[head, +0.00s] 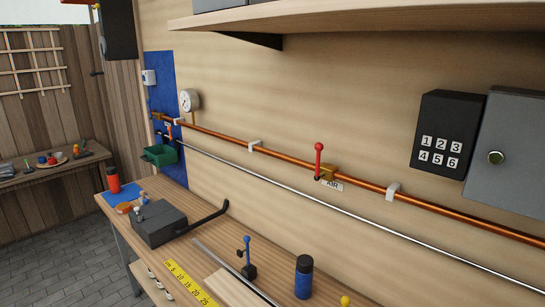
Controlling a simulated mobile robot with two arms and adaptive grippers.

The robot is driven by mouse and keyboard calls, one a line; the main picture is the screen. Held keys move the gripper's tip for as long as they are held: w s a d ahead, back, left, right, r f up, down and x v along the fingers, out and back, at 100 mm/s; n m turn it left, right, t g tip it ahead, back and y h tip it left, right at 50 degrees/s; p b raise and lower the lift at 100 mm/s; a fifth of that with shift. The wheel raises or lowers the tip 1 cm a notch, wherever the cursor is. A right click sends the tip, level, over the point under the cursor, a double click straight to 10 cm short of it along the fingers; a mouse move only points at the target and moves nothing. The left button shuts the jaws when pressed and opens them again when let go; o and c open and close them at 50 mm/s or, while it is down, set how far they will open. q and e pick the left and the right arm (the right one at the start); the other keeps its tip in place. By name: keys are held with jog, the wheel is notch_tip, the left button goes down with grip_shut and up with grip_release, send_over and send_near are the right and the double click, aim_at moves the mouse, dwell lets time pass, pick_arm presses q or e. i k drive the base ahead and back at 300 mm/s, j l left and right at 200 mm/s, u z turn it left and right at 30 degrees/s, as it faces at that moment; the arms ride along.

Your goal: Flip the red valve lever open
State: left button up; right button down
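The red valve lever (319,158) stands upright, with a round red knob on top. Its lower end meets a brass valve body (327,172) on the copper pipe (368,186) along the wooden wall. A small white label reading AIR (333,185) is just below the valve. The lever points up, across the line of the pipe, and nothing touches it. Neither of my grippers shows in the head view.
A thin metal rod (390,229) runs below the pipe. The workbench (222,239) holds a dark box (158,224), a blue-knobbed lever (247,250) and a blue bottle (303,280). A shelf (350,20) juts out above. The wall around the red lever is clear.

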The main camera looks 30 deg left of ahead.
aim_at(318, 146)
jog(key=j+u, duration=0.15)
jog(key=u, duration=0.5)
jog(key=k+j+u, duration=0.1)
jog(key=j+u, duration=0.25)
jog(key=j, duration=0.15)
jog(key=j+u, duration=0.3)
jog(key=j, duration=0.2)
